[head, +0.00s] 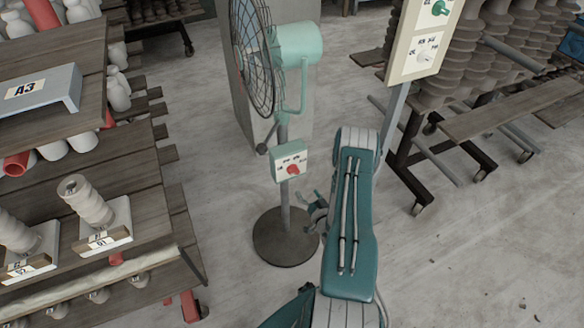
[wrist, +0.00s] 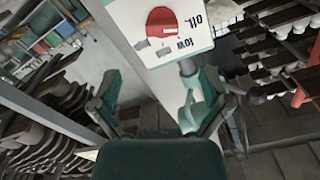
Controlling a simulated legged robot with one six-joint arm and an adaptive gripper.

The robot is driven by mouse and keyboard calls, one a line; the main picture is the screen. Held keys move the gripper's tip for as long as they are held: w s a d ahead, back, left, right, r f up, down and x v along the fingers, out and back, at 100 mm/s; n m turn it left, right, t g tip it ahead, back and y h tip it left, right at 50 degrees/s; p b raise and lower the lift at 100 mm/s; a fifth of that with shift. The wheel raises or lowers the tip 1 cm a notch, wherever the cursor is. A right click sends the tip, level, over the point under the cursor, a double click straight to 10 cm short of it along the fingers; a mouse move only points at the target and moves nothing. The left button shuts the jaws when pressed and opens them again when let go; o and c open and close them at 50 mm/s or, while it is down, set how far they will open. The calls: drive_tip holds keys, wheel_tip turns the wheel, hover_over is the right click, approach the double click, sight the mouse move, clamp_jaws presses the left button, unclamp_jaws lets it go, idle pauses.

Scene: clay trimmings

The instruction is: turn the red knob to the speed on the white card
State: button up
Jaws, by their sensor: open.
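The red knob (head: 292,169) sits on the white face of a small green control box (head: 276,165) on the fan's pole. In the wrist view the red knob (wrist: 165,21) is at the top, on a tilted panel with dark lettering; one label seems to read "low". Its exact setting is unclear. A white card (head: 425,55) with a pale dial hangs on a post at upper right; its lettering is too small to read. My gripper (head: 316,208) is right of and below the box. Its open, empty fingers (wrist: 150,98) are apart from the knob.
The fan (head: 297,42) stands on a round dark base (head: 285,237). A card with a green dial (head: 434,12) is above the pale one. Wooden racks (head: 85,185) with clay pieces fill the left; another rack (head: 510,110) is at right. Floor lies between.

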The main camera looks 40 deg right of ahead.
sight(295, 174)
drive_tip(key=x, duration=1)
drive_tip(key=shift+w+a, duration=0.1)
drive_tip(key=shift+w, duration=0.05)
drive_tip(key=shift+r, duration=0.1)
drive_tip(key=c, duration=1.2)
